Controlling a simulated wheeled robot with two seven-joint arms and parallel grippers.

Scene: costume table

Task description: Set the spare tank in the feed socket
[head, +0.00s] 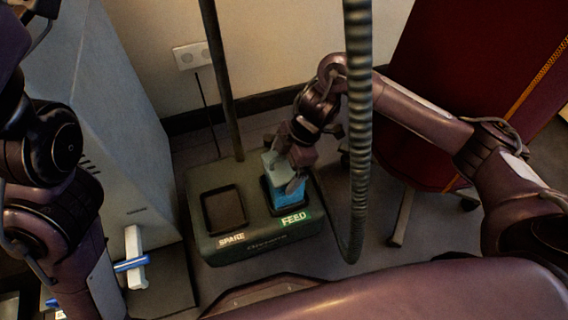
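The dark green base unit (222,250) stands on the floor in the middle of the head view, with SPARE and FEED lettered on its front. The spare socket (224,209) on its left is a dark, empty frame. A blue tank (284,194) with a paler top stands upright at the feed socket (268,201) on the right. Its lower end lies within the socket's dark rim; how deep it sits I cannot tell. My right gripper (283,162) reaches down from behind, its fingers on either side of the tank's upper part.
A ribbed grey hose (359,130) hangs right of the base unit, and a dark pole (222,85) rises behind it. A pale cabinet (105,120) stands at left, near a white piece with a blue bar (135,262). A dark red panel (460,75) stands at right.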

